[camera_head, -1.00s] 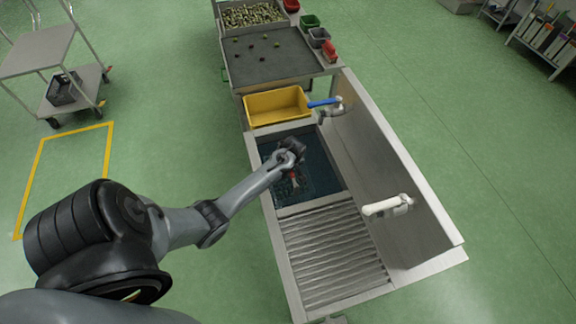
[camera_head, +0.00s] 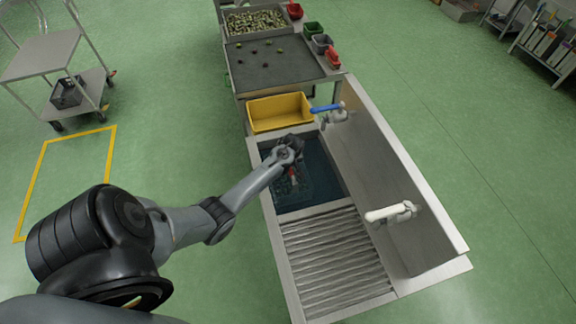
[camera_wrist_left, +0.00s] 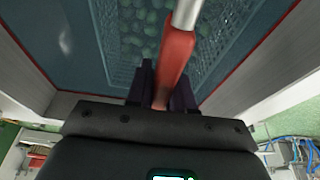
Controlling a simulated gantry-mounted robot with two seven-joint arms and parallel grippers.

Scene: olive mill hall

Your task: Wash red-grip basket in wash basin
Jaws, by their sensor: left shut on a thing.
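The wash basin (camera_head: 328,177) in the steel sink unit holds dark blue water. The red-grip basket (camera_head: 308,187) is a mesh basket low in this water, partly hidden by my left arm in the head view. In the left wrist view the basket (camera_wrist_left: 122,62) shows rounded greenish things inside, probably olives. Its red grip (camera_wrist_left: 175,62) rises between the fingers of my left gripper (camera_wrist_left: 163,88), which is shut on it. In the head view my left gripper (camera_head: 291,166) is over the basin and small, its fingers hard to make out. My right gripper is not in view.
A yellow tub (camera_head: 279,112) stands at the basin's far end. A blue-handled tap (camera_head: 325,108) and a white tap (camera_head: 391,212) sit along the right wall. A ribbed drainboard (camera_head: 335,258) lies on the near side. A table with olives (camera_head: 255,20) is beyond.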

